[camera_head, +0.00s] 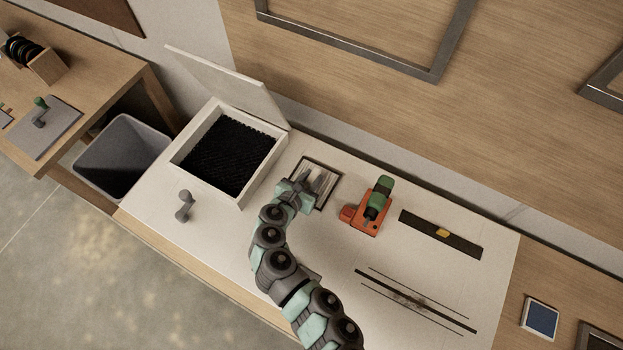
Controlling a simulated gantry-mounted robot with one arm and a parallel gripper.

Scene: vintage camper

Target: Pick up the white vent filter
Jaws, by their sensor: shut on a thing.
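The white vent filter appears to be the pale square panel with a dark frame (312,166), lying at the middle of the pale worktop, right of the open white box. My gripper (321,183) is over this panel, with its fingers down at its middle. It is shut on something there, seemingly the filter. The fingers and wrist hide the panel's centre and lower left, so the exact grip is hard to see. I cannot tell whether the panel is lifted off the worktop.
The white box (178,158) has a raised lid and black mesh inside. An orange and green tool (371,207) stands close right of the panel. A dark level (440,234), thin rods (415,300) and a grey handle (184,205) lie on the worktop. A grey bin (123,150) stands left.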

